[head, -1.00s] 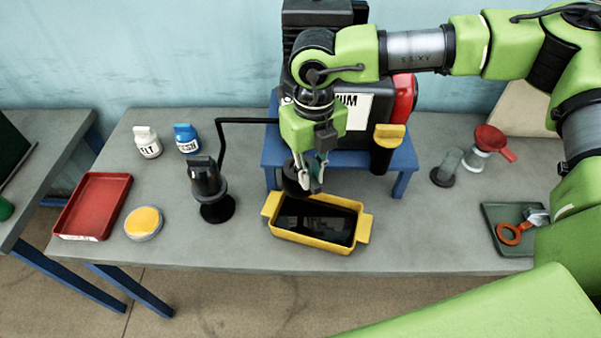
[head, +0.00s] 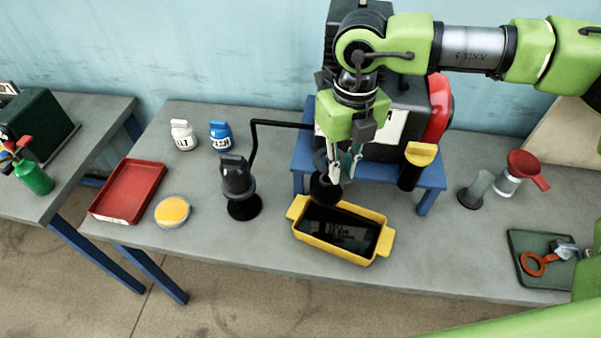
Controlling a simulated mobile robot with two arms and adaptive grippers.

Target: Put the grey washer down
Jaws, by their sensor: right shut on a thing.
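My right gripper (head: 347,172) points down in front of the pump, above the back edge of the yellow tray (head: 378,250). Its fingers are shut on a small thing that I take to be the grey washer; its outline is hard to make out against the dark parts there. A dark round piece (head: 325,190) shows just left of the fingertips; I cannot tell whether it touches them. The yellow tray holds dark, shiny oil. My left gripper is not in view.
The pump (head: 408,95) stands on a blue stand (head: 430,178). A black lamp-like device (head: 238,180), a red tray (head: 128,190), a yellow-topped tin (head: 173,211) and two bottles are left. A green tray (head: 520,240) and a red funnel (head: 524,165) are right.

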